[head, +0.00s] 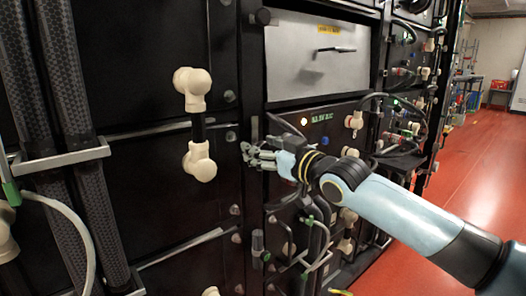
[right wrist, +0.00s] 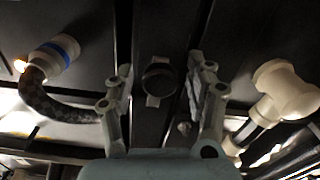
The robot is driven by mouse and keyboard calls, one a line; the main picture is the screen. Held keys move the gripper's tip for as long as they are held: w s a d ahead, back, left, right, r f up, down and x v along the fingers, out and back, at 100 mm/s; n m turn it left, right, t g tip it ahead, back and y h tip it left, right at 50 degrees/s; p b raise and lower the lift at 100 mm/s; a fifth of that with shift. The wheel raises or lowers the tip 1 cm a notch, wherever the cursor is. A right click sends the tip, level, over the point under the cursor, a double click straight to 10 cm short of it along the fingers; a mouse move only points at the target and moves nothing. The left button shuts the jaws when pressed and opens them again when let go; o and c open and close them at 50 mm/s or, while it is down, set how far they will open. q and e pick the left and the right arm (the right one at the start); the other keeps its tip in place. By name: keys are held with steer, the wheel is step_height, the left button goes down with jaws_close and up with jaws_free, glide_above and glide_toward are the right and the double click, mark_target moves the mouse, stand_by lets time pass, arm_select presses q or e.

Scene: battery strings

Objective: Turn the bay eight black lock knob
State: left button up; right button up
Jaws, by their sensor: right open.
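A round black knob (right wrist: 158,80) sits on a dark vertical strip in the right wrist view, with a pale tab below it. My right gripper (right wrist: 160,98) is open, with one finger on each side of the knob and visible gaps to both. In the head view my right gripper (head: 250,155) reaches in from the right to the dark post between two rack columns, and the knob there is hidden or too small to tell. Another black knob (head: 263,16) is higher on that post. No bay number is readable. My left gripper is not in view.
Cream pipe elbows joined by a black tube (head: 198,125) stand out left of my gripper. A grey panel (head: 318,52) is above it. Cables and a dark hose (right wrist: 58,105) hang close by. Red floor (head: 490,150) is free at right.

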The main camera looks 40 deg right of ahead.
jaws_close()
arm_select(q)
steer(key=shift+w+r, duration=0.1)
arm_select(e)
steer(key=m+p, duration=0.2)
steer(key=m, duration=0.1)
steer(key=shift+r, duration=0.1)
steer(key=m+p, duration=0.1)
steer(key=m, duration=0.3)
steer(key=shift+d, duration=0.1)
steer(key=m, duration=0.2)
steer(key=m+p, duration=0.1)
steer(key=m, duration=0.2)
steer(key=shift+f+m, duration=0.2)
steer(key=shift+m, duration=0.1)
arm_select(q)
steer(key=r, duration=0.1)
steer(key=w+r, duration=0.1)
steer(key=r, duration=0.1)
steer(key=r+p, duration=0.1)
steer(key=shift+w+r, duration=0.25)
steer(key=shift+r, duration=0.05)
arm_select(e)
steer(key=m, duration=0.5)
steer(key=shift+f, duration=0.1)
steer(key=shift+m, duration=0.3)
